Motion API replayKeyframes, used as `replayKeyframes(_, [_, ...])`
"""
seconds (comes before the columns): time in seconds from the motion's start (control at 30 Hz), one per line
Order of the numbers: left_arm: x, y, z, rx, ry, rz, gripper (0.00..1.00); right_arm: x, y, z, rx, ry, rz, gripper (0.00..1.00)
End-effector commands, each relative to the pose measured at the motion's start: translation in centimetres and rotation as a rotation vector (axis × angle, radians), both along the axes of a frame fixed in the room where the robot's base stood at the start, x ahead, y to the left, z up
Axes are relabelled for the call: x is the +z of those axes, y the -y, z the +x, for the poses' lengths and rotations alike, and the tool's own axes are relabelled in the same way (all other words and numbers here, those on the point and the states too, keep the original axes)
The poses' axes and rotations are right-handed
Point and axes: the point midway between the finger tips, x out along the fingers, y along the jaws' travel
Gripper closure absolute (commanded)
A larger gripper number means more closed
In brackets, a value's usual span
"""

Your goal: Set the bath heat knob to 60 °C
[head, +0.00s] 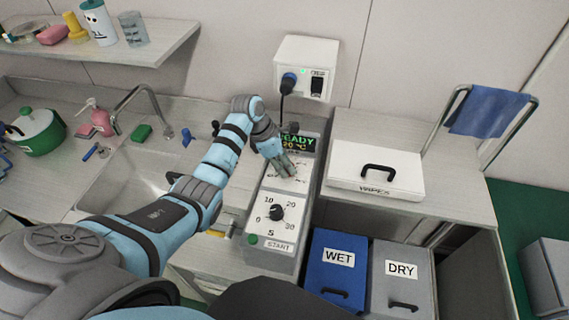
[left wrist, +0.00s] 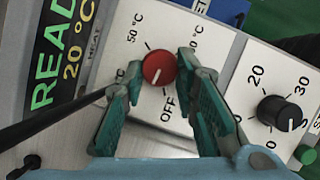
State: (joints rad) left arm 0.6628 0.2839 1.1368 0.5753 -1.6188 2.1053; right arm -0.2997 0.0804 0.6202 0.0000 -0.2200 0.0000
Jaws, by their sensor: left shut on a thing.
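The red bath heat knob (left wrist: 158,68) sits on the white panel of the bath unit in the left wrist view. Its white mark points down and slightly left, near the OFF label. A 50 °C label is at the upper left; the other temperature labels are partly covered by the fingers. My left gripper (head: 285,170) is over the panel, and in the left wrist view its teal fingers (left wrist: 161,65) are shut on the knob from both sides. In the head view the gripper hides the knob. The display (left wrist: 67,55) reads READY and 20 °C. My right gripper is not in view.
A black timer knob (head: 276,212) and green START button (head: 252,239) are nearer on the same unit. A white lidded box (head: 375,160) stands to the right. Blue WET (head: 336,283) and grey DRY bins are in front. A sink with a faucet (head: 150,100) lies left.

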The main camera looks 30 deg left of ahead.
Motion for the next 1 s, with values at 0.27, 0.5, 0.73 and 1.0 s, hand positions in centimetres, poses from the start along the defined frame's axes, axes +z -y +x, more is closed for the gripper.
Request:
replayKeyframes(0.27, [0.0,0.1,0.3,-0.258,0.0,-0.004,1.0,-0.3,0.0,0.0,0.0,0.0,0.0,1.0])
replayKeyframes(0.5, [-0.3,0.1,0.4,-0.487,0.001,-0.003,1.0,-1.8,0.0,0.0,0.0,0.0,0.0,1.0])
replayKeyframes(0.73, [-0.9,0.1,0.6,-0.703,0.004,-0.003,1.0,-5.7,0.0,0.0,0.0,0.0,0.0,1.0])
replayKeyframes(1.0, [-1.0,0.1,0.7,-0.891,0.003,-0.001,1.0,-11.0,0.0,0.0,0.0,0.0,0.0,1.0])
